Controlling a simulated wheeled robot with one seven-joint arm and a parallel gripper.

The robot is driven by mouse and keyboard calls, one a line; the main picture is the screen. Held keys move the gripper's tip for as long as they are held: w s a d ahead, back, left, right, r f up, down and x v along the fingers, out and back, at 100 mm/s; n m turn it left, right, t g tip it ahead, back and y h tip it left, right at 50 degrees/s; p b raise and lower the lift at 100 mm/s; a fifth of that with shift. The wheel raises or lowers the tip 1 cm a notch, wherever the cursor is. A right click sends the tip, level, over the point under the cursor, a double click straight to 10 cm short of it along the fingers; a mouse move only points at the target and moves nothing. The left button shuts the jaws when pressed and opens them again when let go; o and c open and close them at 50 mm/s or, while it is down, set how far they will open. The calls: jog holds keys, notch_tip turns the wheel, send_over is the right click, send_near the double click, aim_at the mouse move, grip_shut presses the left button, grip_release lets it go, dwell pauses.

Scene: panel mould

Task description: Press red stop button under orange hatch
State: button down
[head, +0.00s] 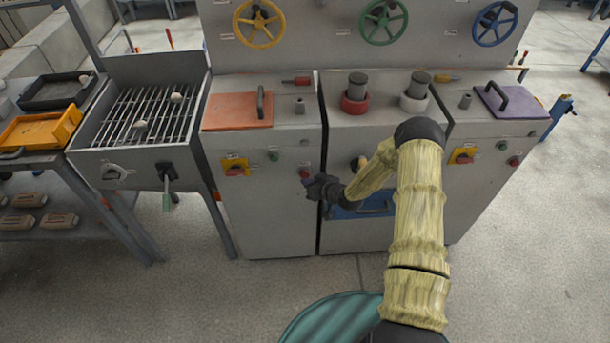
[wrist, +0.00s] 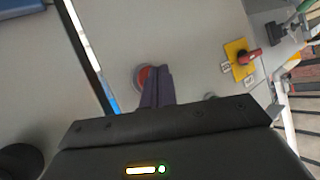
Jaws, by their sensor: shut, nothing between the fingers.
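The orange hatch (head: 236,111) lies closed on top of the left cabinet, with a dark upright handle. Below it, on the cabinet's front, a red stop button (head: 304,173) sits near the right edge. My gripper (head: 309,185) is right at that button. In the wrist view the red button (wrist: 145,76) shows in a pale ring, partly hidden behind the shut fingers of my gripper (wrist: 159,70). The fingertips overlap the button's edge in that view. I cannot tell whether they touch it. Nothing is between the fingers.
A yellow plate with a red switch (head: 236,169) and a green button (head: 274,156) are on the same front. The middle cabinet with a blue drawer (head: 350,211) stands right of a narrow gap. A grill (head: 145,120) stands left. The floor in front is clear.

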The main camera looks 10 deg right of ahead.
jog(key=shift+s, duration=0.25)
jog(key=s+p, duration=0.1)
jog(key=s, duration=0.3)
jog(key=shift+s, duration=0.4)
dwell(0.9)
jog(key=s+d+r+g+h, duration=0.2)
jog(key=s+d+r+h, duration=0.1)
jog(key=r, duration=0.5)
jog(key=s+d+r+g+h, duration=0.2)
jog(key=s+d+r, duration=0.1)
jog(key=r, duration=0.5)
jog(key=s+r+m+g+h, duration=0.1)
jog(key=s+r+m, duration=0.1)
jog(key=s+r, duration=0.4)
jog(key=s+r+m+g+h, duration=0.1)
jog(key=s+r+m+g, duration=0.1)
jog(key=s+r, duration=0.5)
jog(key=s+d, duration=0.1)
jog(key=s, duration=0.4)
jog(key=shift+s+r, duration=0.3)
jog(key=shift+s, duration=0.05)
